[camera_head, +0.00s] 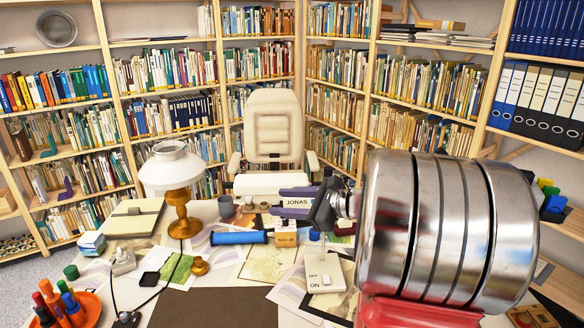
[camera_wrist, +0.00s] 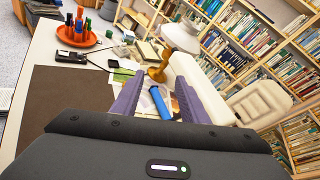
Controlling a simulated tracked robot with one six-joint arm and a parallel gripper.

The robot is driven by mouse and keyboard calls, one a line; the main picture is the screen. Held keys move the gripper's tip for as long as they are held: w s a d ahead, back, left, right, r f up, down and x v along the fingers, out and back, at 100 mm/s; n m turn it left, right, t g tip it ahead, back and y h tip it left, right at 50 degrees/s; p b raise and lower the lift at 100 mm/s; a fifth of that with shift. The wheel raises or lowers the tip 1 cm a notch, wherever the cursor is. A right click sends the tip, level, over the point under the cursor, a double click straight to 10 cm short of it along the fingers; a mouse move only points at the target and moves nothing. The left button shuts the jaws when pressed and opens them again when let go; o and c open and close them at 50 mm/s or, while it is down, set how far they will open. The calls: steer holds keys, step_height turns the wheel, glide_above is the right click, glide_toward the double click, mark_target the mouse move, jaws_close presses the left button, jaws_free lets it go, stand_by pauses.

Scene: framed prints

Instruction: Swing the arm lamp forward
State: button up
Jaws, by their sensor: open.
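A table lamp with a white glass shade and a brass stem (camera_head: 182,215) stands upright on the desk, left of centre. In the wrist view the brass lamp (camera_wrist: 162,68) is beyond the fingers. A long white piece (camera_head: 270,184) lies level in front of the chair; I cannot tell if it is the arm lamp's head. It also shows in the wrist view (camera_wrist: 200,88), partly behind a finger. My gripper (camera_head: 286,202) is over the desk, right of the lamp. In the wrist view my gripper (camera_wrist: 161,78) has its purple fingers apart with nothing held between them.
A blue roll (camera_head: 238,238) and an ON/OFF switch box (camera_head: 326,274) lie on the desk (camera_head: 190,305). An orange tray (camera_head: 88,310) of pens is at front left. A cream chair (camera_head: 274,125) stands behind. Bookshelves line the walls. My metal arm hides the desk's right side.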

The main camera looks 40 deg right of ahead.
steer(key=s+d+m+t+h, duration=0.2)
steer(key=d+m+h, duration=0.1)
steer(key=d, duration=0.7)
steer(key=s+d+m+t+h, duration=0.2)
steer(key=d+m, duration=0.4)
steer(key=d, duration=0.4)
steer(key=shift+s+d+h, duration=0.2)
steer(key=shift+s+h, duration=0.1)
steer(key=shift+h, duration=0.1)
steer(key=w, duration=1.4)
steer(key=shift+d, duration=0.15)
steer(key=shift+c, duration=0.4)
jaws_close()
